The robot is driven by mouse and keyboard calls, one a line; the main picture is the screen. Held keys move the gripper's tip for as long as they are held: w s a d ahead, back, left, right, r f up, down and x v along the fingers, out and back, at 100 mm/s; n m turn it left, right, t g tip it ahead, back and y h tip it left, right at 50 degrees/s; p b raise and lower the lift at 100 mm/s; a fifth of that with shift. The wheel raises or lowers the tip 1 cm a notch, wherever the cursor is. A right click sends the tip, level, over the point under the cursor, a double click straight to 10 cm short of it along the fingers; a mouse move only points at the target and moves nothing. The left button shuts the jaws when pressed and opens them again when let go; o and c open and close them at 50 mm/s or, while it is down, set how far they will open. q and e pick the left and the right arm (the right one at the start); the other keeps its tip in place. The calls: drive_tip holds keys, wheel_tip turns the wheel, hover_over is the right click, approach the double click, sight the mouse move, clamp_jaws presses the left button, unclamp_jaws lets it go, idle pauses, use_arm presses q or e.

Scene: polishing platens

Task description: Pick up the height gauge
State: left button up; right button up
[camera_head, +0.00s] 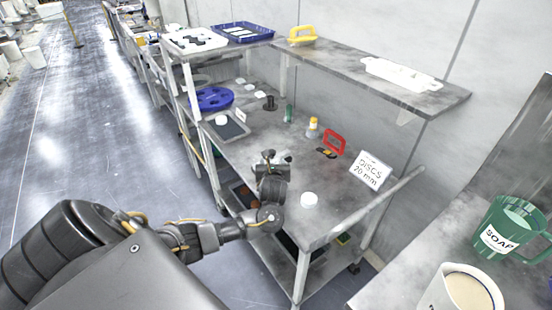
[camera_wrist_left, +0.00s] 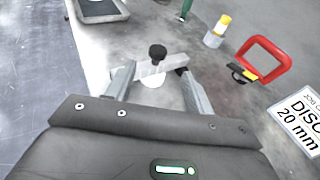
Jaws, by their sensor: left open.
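What looks like the height gauge (camera_wrist_left: 157,53), with a black knob, a pale metal crossbar and a white round foot, stands on the grey bench top (camera_head: 247,145). My left gripper (camera_wrist_left: 158,82) is open, with one finger on each side of the gauge in the left wrist view. Whether the fingers touch it cannot be told. In the head view the left gripper (camera_head: 271,162) is low over the bench and mostly hides the gauge. My right gripper is not in view.
A red-handled tool (camera_head: 333,143), a yellow-capped bottle (camera_head: 312,127) and a "DISCS 20 mm" sign (camera_head: 371,170) stand to the right. A dark tray (camera_head: 231,125) is to the left. A raised shelf (camera_head: 430,100) runs behind.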

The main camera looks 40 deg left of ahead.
sight(272, 153)
use_arm(q)
drive_tip(key=b+x, duration=0.1)
drive_tip(key=x, duration=0.3)
drive_tip(key=shift+w+a+f, duration=0.1)
drive_tip(key=shift+w+a, duration=0.05)
drive_tip(key=shift+a, duration=0.1)
drive_tip(key=shift+w+a+f, duration=0.1)
drive_tip(key=shift+w+a, duration=0.05)
drive_tip(key=shift+w, duration=0.1)
drive_tip(key=shift+a, duration=0.1)
drive_tip(key=x, duration=0.5)
drive_tip(key=shift+f, duration=0.1)
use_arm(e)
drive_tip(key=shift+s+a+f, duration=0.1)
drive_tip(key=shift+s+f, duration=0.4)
use_arm(q)
clamp_jaws()
